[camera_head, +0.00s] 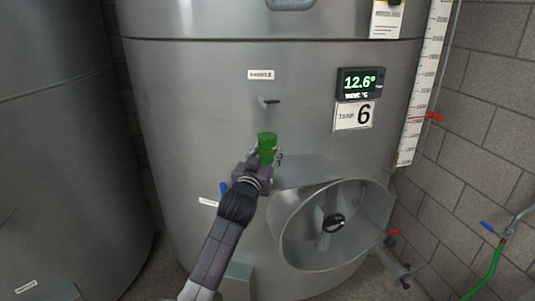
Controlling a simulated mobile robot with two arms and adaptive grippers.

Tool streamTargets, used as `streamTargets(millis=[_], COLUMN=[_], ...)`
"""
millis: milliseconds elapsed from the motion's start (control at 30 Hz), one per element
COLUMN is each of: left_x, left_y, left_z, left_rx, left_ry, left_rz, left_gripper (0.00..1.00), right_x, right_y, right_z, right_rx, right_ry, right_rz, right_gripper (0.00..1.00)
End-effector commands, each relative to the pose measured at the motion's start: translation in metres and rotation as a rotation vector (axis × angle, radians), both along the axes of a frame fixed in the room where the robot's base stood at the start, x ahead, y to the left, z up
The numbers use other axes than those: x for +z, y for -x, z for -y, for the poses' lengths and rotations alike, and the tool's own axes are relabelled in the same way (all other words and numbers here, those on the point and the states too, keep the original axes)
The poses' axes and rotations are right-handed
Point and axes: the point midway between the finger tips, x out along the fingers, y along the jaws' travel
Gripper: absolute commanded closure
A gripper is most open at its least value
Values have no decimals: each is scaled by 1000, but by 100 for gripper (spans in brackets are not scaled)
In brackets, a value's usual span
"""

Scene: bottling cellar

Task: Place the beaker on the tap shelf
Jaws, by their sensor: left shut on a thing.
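The green, see-through beaker (267,142) is upright in my left gripper (266,158), which is shut on it. The gripper and beaker are in front of the steel tank's wall, near the middle of the view. A small tap (268,101) with a dark handle sticks out of the tank just above the beaker in the picture, with a visible gap. I cannot clearly make out a tap shelf; the gripper and arm cover part of the tank below the tap. My right gripper is not in view.
The round manway (289,228) with a dark knob juts from the tank at lower right. A blue valve handle (224,187) shows beside my left arm. Another tank (62,150) stands at left.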

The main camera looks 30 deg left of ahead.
Motion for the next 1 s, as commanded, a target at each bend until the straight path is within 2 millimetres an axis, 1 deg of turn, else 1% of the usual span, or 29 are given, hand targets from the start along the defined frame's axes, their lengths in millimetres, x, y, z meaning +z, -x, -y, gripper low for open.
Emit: streamTargets(millis=[33, 100, 167, 533, 567, 700, 1000], left_x=[3, -9, -14, -18, -19, -18, -16], left_y=[-7, -6, -6, -5, -5, -5, -5], left_z=[-3, -2, -2, -1, -1, -1, -2], left_rx=[1, 0, 0, -1, -1, -1, 0], left_ry=[0, -1, 0, -1, -1, -1, -1], left_rz=[1, -4, -3, 0, 0, 0, 0], left_gripper=[85, 85, 85, 85, 60, 44, 43], right_x=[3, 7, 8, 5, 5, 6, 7], right_y=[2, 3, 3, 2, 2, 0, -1], right_z=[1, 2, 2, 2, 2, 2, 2], right_rx=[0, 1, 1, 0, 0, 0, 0], right_ry=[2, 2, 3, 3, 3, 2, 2], right_rz=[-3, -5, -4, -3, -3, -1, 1], right_gripper=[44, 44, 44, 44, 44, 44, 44])
